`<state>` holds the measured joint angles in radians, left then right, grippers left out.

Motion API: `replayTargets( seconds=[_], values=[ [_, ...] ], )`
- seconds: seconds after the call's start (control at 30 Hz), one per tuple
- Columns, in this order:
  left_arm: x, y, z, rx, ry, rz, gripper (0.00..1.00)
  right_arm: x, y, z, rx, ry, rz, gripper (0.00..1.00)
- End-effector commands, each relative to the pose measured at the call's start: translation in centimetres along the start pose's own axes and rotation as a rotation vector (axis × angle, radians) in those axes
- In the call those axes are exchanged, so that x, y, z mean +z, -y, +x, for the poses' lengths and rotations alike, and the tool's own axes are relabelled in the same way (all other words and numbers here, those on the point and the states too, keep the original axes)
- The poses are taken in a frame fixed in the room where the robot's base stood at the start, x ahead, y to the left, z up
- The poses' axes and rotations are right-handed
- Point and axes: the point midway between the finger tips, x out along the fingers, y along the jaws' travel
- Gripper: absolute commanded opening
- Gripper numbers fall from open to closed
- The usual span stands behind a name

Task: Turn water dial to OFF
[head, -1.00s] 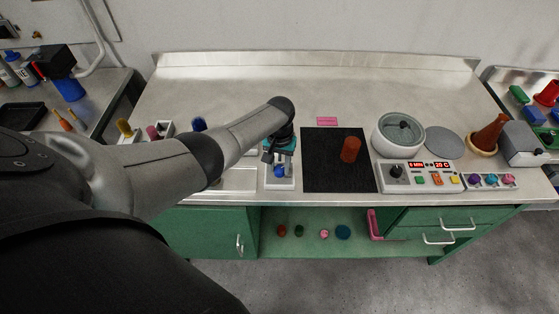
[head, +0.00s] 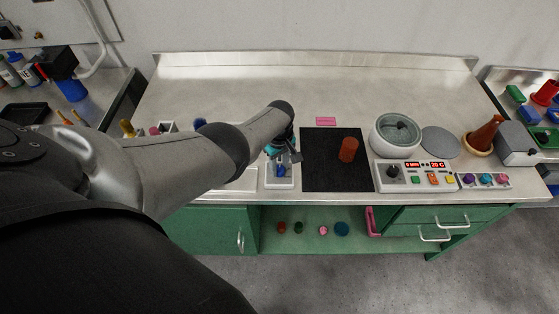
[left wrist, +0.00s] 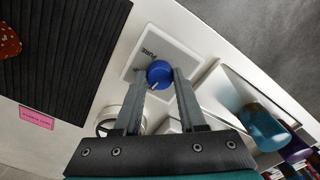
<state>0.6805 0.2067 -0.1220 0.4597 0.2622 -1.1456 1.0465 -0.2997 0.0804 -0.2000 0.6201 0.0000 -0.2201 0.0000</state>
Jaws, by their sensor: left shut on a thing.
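The blue water dial (left wrist: 159,73) sits on a white square plate (left wrist: 180,50) with the word "PURE" beside it in the left wrist view. A light pointer mark shows on its near side. My left gripper (left wrist: 160,79) is shut on the dial, one finger on each side. In the head view the dial (head: 281,171) shows small and blue on the white unit at the counter's front edge, with my left gripper (head: 282,158) just above and behind it. Other markings on the plate cannot be read. My right gripper is not in view.
A black mat (head: 322,172) with an orange-brown cylinder (head: 348,150) lies right of the dial unit. Further right are a control panel (head: 391,187) and a grey round bath (head: 380,142). A teal cup (left wrist: 264,128) stands in a compartment nearby. The back counter is clear.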

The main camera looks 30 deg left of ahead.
Motion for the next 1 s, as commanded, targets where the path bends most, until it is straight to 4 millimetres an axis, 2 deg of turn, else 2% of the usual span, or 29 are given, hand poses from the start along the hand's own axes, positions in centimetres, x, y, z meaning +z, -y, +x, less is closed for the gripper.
replayTargets(
  seconds=[0.33,0.87,0.9,1.0],
  values=[
    [-0.20,-0.07,-0.13,0.002,-0.004,-0.137,0.00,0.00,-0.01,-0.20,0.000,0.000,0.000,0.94],
    [-0.28,-0.07,-0.15,0.003,-0.005,-0.162,0.00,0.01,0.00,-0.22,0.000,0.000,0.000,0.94],
    [-0.28,-0.06,-0.15,0.003,-0.005,-0.162,0.42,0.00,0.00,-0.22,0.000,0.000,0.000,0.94],
    [-0.25,-0.06,-0.14,0.003,-0.005,-0.161,0.53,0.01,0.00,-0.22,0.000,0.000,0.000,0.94]
  ],
)
